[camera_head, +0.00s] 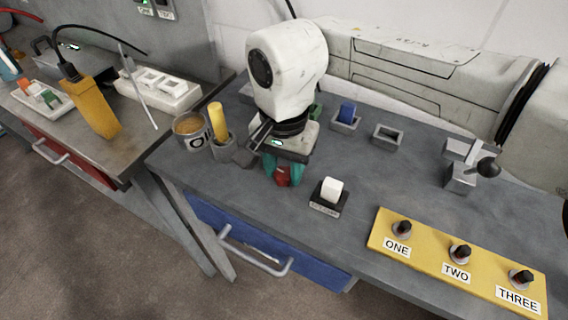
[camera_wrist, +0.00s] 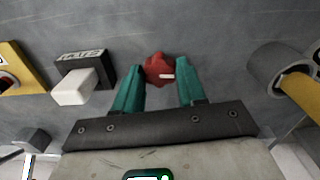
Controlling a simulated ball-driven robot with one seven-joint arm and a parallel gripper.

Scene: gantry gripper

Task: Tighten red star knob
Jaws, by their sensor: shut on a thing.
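The red star knob (camera_wrist: 157,68) sits between the two teal fingers of my gripper (camera_wrist: 161,85) in the wrist view. A pale mark shows on the knob's face. In the head view the red knob (camera_head: 282,176) shows below my gripper (camera_head: 270,168), low over the grey bench top. My gripper is shut on the knob. What the knob is mounted on is hidden.
A white block on a dark labelled base (camera_head: 328,208) stands just right of my gripper. A grey cup with a yellow cylinder (camera_head: 218,124) and a tin can (camera_head: 188,130) stand left. A yellow panel (camera_head: 480,268) with three knobs is at front right.

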